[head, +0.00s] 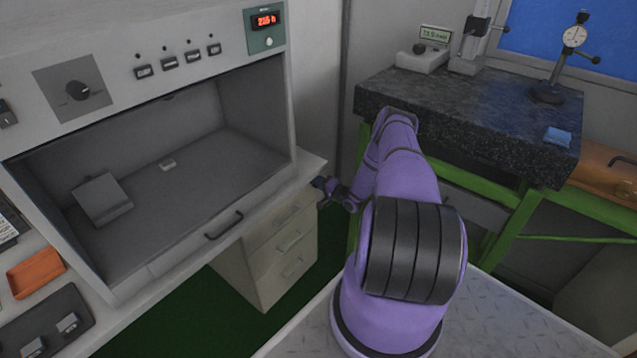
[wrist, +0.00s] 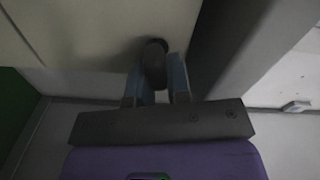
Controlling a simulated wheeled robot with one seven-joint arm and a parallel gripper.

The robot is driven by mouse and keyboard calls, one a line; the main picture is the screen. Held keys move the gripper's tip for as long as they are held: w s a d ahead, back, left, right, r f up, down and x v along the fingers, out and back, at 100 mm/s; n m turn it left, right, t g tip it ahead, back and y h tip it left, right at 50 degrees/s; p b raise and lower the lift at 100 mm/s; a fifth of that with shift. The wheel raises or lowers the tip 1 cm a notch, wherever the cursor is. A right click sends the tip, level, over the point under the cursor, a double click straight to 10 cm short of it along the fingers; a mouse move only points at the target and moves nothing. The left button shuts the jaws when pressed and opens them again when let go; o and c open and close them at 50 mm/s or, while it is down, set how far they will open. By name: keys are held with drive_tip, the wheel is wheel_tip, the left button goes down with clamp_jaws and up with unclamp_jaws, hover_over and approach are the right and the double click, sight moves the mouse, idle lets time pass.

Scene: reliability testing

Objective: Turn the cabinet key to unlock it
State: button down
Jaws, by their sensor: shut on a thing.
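The cabinet with drawers (head: 262,268) stands under the worktop, left of my arm. Its pale face (wrist: 75,45) fills the upper left of the wrist view. The key (wrist: 154,58) shows there as a dark rounded head against this face. My gripper (wrist: 157,72) has its two blue-grey fingers closed on either side of the key head. In the head view my gripper (head: 325,185) is small, at the cabinet's upper right side, and the key cannot be made out. The key's shaft and the lock are hidden, so I cannot tell the key's angle.
A test chamber (head: 295,110) with an open front stands on the worktop above the cabinet. A granite table (head: 470,118) on a green frame (head: 510,225) is to the right of my arm. Dark green floor (head: 225,318) shows in front of the drawers.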

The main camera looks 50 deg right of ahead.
drive_tip(key=shift+f+m, duration=0.2)
drive_tip(key=shift+m, duration=1.4)
drive_tip(key=c, duration=1.1)
unclamp_jaws()
drive_tip(key=s, duration=0.7)
drive_tip(key=s+d, duration=0.1)
drive_tip(key=s, duration=0.2)
drive_tip(key=shift+s, duration=0.4)
